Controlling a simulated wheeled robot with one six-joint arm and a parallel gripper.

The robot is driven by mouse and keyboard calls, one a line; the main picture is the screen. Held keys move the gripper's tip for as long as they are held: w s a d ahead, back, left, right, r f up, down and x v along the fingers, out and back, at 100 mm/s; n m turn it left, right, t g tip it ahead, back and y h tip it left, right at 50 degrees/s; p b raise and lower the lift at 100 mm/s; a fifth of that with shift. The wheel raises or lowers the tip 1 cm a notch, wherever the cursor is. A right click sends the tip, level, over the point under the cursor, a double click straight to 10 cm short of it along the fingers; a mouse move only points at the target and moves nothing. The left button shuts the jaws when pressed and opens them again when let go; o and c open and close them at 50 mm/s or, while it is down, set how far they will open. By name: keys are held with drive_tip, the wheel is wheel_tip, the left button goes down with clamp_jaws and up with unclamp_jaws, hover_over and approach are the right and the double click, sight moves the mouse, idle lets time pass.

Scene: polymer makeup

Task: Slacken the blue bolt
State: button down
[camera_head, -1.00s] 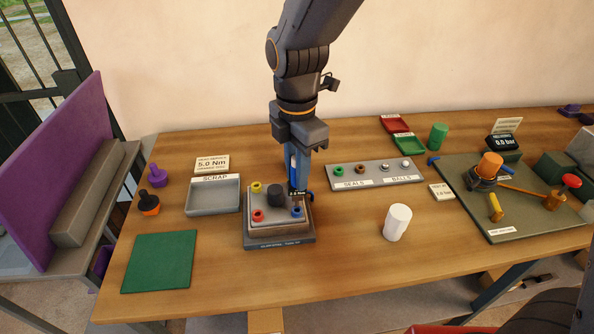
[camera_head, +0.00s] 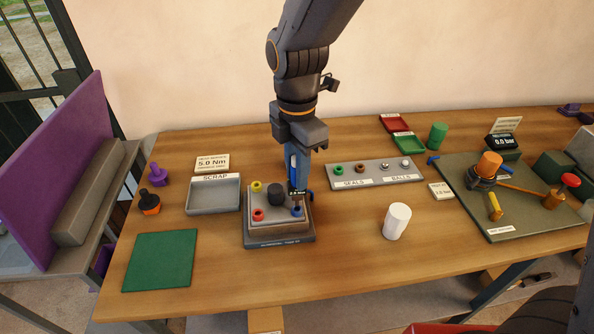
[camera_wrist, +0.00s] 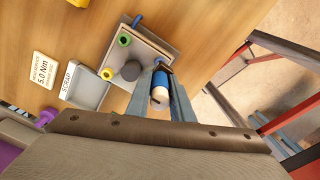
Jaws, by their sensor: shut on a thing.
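My gripper (camera_head: 298,150) points down and is shut on a blue tool (camera_head: 292,170) with a small dark readout (camera_head: 297,192) near its lower end. The blue bolt (camera_head: 297,211) is at the right front corner of the block (camera_head: 276,222). The tool's lower end appears to be at the blue bolt; I cannot tell how fully it is seated.
The block also bears a yellow bolt (camera_head: 257,187), a red bolt (camera_head: 258,215) and a dark round knob (camera_head: 276,195). The grey scrap tray (camera_head: 214,207) stands to its left. A seals and balls tray (camera_head: 374,181) and a white cup (camera_head: 397,221) are to the right.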

drive_tip(key=shift+f+b, duration=0.5)
drive_tip(key=shift+f, duration=0.55)
drive_tip(key=c, duration=1.5)
unclamp_jaws()
drive_tip(key=shift+r+b, duration=1)
drive_tip(key=shift+r, duration=2.95)
